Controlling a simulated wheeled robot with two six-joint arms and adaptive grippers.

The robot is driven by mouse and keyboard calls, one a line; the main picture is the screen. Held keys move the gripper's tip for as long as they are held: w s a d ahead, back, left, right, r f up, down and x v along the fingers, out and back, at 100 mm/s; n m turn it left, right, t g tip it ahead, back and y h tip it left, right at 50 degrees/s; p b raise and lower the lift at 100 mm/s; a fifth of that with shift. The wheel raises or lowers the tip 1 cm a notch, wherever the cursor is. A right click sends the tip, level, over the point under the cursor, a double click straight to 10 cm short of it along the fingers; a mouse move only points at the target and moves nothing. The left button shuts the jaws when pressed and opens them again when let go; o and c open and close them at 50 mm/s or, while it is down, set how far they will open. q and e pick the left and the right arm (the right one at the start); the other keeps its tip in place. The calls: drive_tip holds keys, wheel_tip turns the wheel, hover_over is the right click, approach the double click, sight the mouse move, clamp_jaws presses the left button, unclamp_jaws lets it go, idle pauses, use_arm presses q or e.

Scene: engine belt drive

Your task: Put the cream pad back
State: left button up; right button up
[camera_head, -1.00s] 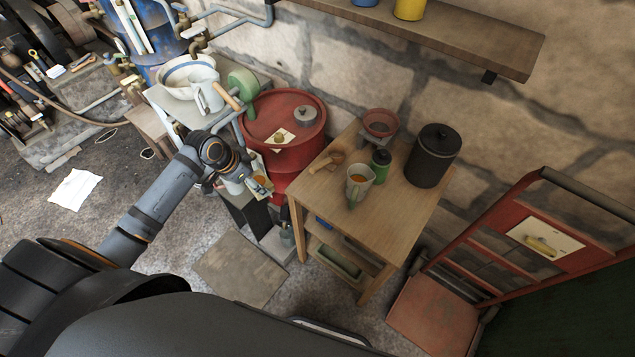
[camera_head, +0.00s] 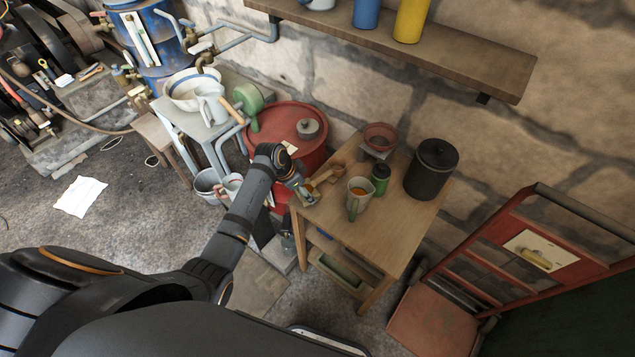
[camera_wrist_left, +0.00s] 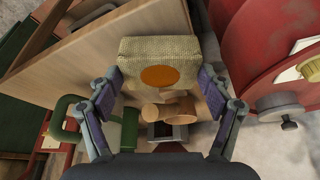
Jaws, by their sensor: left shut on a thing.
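The cream pad (camera_wrist_left: 160,50) is a woven, blocky piece with an orange round spot on its face. My left gripper (camera_wrist_left: 158,90) is shut on it, with a finger at each side, in the left wrist view. In the head view my left gripper (camera_head: 303,190) is at the left edge of the wooden table (camera_head: 395,235), next to a wooden scoop (camera_head: 330,174). The pad is small and partly hidden by the gripper there, and I cannot tell whether it touches the table. My right gripper is out of view.
A red drum (camera_head: 290,125) stands behind my arm. The table's front right top is clear.

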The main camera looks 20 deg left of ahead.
sight(318, 182)
use_arm(q)
drive_tip(key=w+d, duration=0.3)
drive_tip(key=shift+w+d+p, duration=0.2)
drive_tip(key=shift+w+p, duration=0.05)
drive_tip(key=shift+p, duration=0.05)
drive_tip(key=shift+f, duration=0.3)
drive_tip(key=shift+a, duration=0.1)
drive_tip(key=o, duration=1.2)
drive_tip(key=shift+f, duration=0.1)
drive_tip(key=v, duration=1.2)
